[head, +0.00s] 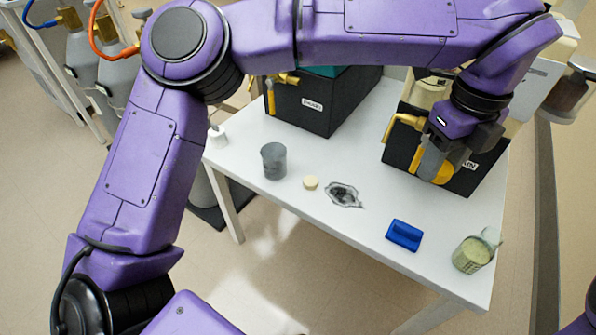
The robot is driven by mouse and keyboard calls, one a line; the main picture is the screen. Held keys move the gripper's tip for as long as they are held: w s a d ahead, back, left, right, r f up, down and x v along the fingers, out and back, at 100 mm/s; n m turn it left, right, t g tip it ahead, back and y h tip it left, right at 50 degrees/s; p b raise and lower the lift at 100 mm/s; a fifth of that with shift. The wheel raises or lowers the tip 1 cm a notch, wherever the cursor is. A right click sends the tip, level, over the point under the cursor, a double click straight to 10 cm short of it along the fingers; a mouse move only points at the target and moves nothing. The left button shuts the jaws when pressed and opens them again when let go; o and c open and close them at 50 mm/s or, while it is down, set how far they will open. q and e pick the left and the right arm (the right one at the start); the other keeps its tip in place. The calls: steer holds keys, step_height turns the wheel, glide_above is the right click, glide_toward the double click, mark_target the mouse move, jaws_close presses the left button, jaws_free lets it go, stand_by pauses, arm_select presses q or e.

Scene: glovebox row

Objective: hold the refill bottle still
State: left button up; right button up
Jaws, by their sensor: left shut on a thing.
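My left arm reaches across the top of the head view and comes down at the right. Its gripper (435,163) is shut in front of the dark box with a partly readable label. A rounded yellow thing (444,174) shows at its fingers, apparently the refill bottle. The fingers hide most of it, so its shape, its tilt and whether it touches the box cannot be told. My right gripper is not in view.
The white table (300,215) bears a grey cup (273,161), a cream disc (310,183), a crumpled clear bag (343,194), a blue block (404,235) and a greenish-filled jug (473,253). Dark boxes (310,105) with yellow handles stand behind.

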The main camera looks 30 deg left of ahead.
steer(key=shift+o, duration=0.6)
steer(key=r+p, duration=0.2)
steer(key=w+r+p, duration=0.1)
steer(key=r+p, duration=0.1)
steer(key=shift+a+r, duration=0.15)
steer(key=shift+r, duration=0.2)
arm_select(q)
steer(key=s+a+f+m+p, duration=0.2)
steer(key=s+a+m+p, duration=0.7)
steer(key=s+a, duration=0.4)
steer(key=m+b, duration=0.2)
steer(key=b, duration=0.2)
glide_above(334, 198)
steer(key=f, duration=1)
steer(key=shift+s+f, duration=0.1)
steer(key=shift+s, duration=0.1)
steer(key=f, duration=0.2)
steer(key=f+b, duration=0.1)
steer(key=shift+w+f, duration=0.25)
steer(key=shift+f, duration=0.1)
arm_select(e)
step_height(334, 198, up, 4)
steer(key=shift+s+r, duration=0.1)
